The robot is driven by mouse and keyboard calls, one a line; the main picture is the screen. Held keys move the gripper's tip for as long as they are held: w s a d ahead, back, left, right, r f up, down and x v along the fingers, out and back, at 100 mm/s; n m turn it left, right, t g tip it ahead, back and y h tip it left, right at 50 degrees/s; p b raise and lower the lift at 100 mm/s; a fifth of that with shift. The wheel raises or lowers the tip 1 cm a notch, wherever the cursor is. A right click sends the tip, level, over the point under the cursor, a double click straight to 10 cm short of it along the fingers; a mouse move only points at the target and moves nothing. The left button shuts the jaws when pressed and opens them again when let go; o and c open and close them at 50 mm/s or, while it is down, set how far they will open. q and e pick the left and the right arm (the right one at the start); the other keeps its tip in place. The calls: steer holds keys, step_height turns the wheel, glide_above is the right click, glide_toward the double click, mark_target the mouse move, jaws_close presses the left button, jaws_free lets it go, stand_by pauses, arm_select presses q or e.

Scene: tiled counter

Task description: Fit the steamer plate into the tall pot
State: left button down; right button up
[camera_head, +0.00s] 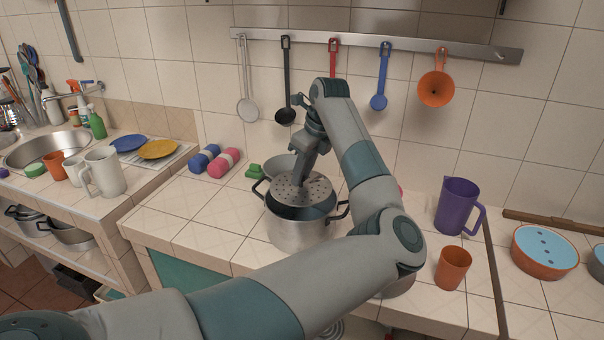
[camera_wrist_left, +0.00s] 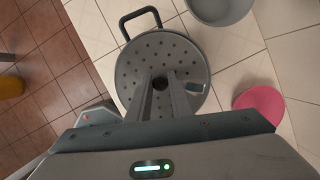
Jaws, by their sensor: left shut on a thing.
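The steamer plate (camera_head: 316,190) is a round grey disc with many small holes. My left gripper (camera_head: 297,180) is shut on it near its middle and holds it above the mouth of the tall pot (camera_head: 300,234). The pot is steel with dark side handles and stands on the tiled counter. In the left wrist view the plate (camera_wrist_left: 135,75) covers nearly all of the pot, and one pot handle (camera_wrist_left: 140,15) shows beyond its rim. The left gripper (camera_wrist_left: 162,85) shows there too, its fingers meeting at the plate's centre. Whether the plate touches the pot rim, I cannot tell.
A grey bowl (camera_head: 279,166) stands behind the pot. An orange cup (camera_head: 453,267) and a purple jug (camera_head: 456,206) stand to the right. Utensils hang on the wall rail (camera_head: 440,48). My left arm hides part of the counter right of the pot.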

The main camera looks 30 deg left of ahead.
arm_select(q)
steer(key=shift+b, duration=0.35)
arm_select(e)
steer(key=shift+d+f, duration=0.2)
steer(key=shift+f, duration=0.25)
arm_select(q)
steer(key=shift+b, duration=0.4)
arm_select(e)
steer(key=shift+a+f, duration=0.1)
steer(key=shift+f, duration=0.25)
stand_by(0.4)
arm_select(q)
steer(key=shift+a+f+b, duration=0.25)
steer(key=shift+a+b, duration=0.05)
steer(key=shift+b, duration=0.05)
arm_select(e)
steer(key=shift+f, duration=0.3)
